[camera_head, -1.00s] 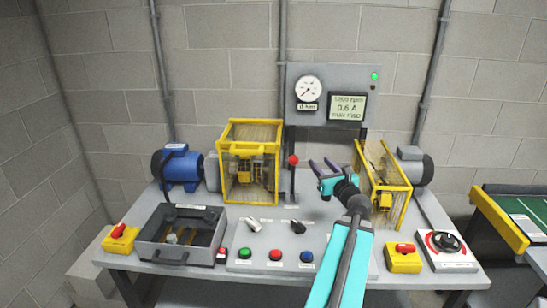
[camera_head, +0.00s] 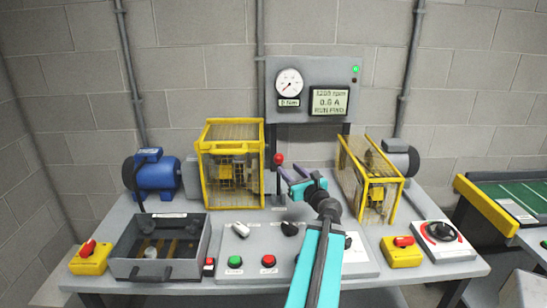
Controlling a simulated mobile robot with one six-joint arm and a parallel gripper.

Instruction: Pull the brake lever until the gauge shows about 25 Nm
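The brake lever is a dark upright rod with a red knob (camera_head: 279,158), in the middle of the bench between two yellow cages. My gripper (camera_head: 287,174), with purple-grey fingers, is just right of the lever, close below the knob. The fingers look apart; whether they touch the rod or reach around it I cannot tell. The round white gauge (camera_head: 289,82) hangs on the grey panel behind. Its needle points to the lower left, at the low end, and the small label beneath seems to show a low Nm figure.
The left yellow cage (camera_head: 204,170) stands close left of the lever; the right yellow cage (camera_head: 382,197) stands right of my arm. A blue motor (camera_head: 157,178), an open grey box (camera_head: 119,266), a button panel (camera_head: 250,250) and a rotary dial box (camera_head: 442,236) share the bench.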

